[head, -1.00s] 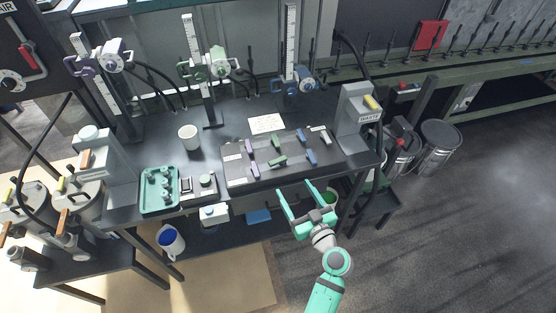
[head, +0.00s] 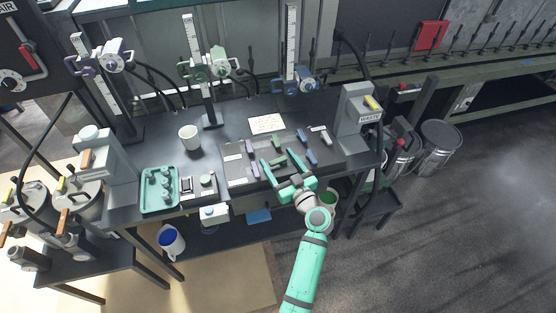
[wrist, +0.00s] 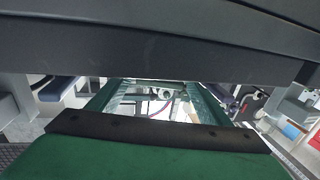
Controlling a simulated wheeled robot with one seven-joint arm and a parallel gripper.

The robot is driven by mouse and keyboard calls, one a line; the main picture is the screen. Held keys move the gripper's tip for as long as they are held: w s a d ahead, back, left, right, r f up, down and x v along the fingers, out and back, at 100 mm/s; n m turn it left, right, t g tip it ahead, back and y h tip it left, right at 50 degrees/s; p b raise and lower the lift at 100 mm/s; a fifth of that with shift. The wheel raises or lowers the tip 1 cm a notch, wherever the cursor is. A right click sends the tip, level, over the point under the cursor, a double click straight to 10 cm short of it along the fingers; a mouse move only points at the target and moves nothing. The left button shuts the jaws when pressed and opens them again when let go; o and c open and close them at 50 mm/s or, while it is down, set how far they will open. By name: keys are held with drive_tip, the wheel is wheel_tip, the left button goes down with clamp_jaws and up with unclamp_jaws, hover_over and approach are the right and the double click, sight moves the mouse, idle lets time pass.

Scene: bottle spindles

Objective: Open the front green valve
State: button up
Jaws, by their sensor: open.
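The front green valve (head: 279,161) is a small green lever in the front row of the dark valve panel (head: 235,177) on the bench. A second green lever (head: 276,142) sits behind it. My gripper (head: 277,157) is open and empty at the panel's front edge, its two teal fingers spread and pointing toward the panel. In the head view the front green valve appears between the fingertips; I cannot tell the height gap. In the wrist view both fingers (wrist: 155,100) show apart, with a dark slab across the top. No green lever can be made out there.
Purple levers (head: 253,172) and blue levers (head: 311,158) stand on either side of the green ones. A grey lever (head: 325,138) is at the right. A teal tray (head: 146,206), a white cup (head: 190,144) and a waste unit (head: 352,115) stand on the bench.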

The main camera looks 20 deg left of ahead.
drive_tip(key=shift+w+a, duration=0.2)
drive_tip(key=c, duration=1)
drive_tip(key=shift+w+a+m+t+h, duration=0.1)
drive_tip(key=shift+m+t+h, duration=1.15)
drive_tip(key=shift+h, duration=0.35)
drive_tip(key=shift+c, duration=0.2)
drive_tip(key=o, duration=1)
drive_tip(key=shift+o, duration=0.2)
